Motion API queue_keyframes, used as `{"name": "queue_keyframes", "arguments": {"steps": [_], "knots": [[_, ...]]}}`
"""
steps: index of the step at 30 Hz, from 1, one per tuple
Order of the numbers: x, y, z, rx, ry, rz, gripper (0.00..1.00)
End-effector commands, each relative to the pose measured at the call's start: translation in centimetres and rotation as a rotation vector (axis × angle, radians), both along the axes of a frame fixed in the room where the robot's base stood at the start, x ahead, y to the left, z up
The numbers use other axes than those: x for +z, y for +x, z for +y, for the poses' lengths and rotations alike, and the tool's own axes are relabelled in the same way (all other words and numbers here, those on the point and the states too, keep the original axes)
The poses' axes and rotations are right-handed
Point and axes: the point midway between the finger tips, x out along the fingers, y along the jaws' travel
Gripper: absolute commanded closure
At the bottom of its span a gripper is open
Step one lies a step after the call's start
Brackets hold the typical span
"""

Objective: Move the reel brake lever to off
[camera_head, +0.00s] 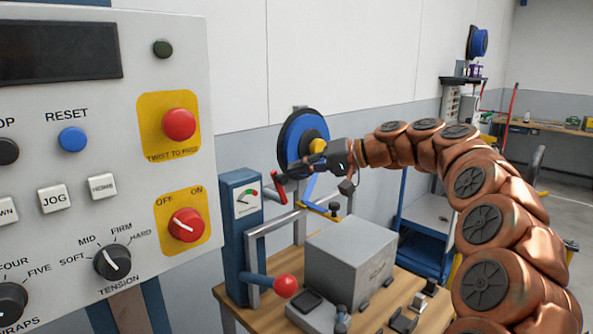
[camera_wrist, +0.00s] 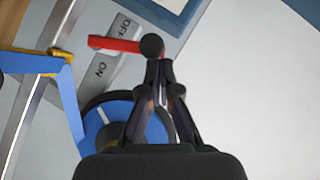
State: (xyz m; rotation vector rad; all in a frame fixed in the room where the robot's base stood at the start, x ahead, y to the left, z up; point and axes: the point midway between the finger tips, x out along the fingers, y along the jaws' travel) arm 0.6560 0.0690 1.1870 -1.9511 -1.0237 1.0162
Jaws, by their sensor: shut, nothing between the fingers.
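The reel brake lever is a red arm (camera_wrist: 115,45) with a black round knob (camera_wrist: 152,46) at its right end in the wrist view. It crosses a grey plate (camera_wrist: 125,32) marked OFF and ON, lying between the two words. In the head view the red lever (camera_head: 280,193) shows beside the gauge post. My gripper (camera_wrist: 159,66) is shut and empty, its fingertips right at the knob's lower side; I cannot tell whether they touch. In the head view my gripper (camera_head: 312,165) is in front of the blue reel (camera_head: 293,135).
A control panel (camera_head: 120,90) fills the left. A red-knobbed lever (camera_head: 285,286) and a grey box (camera_head: 350,258) stand at the wooden bench (camera_head: 380,318). A blue and yellow arm (camera_wrist: 62,75) lies left of the lever in the wrist view.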

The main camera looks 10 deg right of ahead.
Motion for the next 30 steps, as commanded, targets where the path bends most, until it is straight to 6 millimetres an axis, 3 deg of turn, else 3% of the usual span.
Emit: {"name": "queue_keyframes", "arguments": {"steps": [18,23,30], "knots": [[0.9,-0.2,-0.3,0.001,0.000,-0.001,1.00],[1.6,-0.9,-2.1,0.000,0.000,-0.004,1.00],[3.0,-2.6,-6.2,-0.005,0.000,-0.004,1.00]]}}
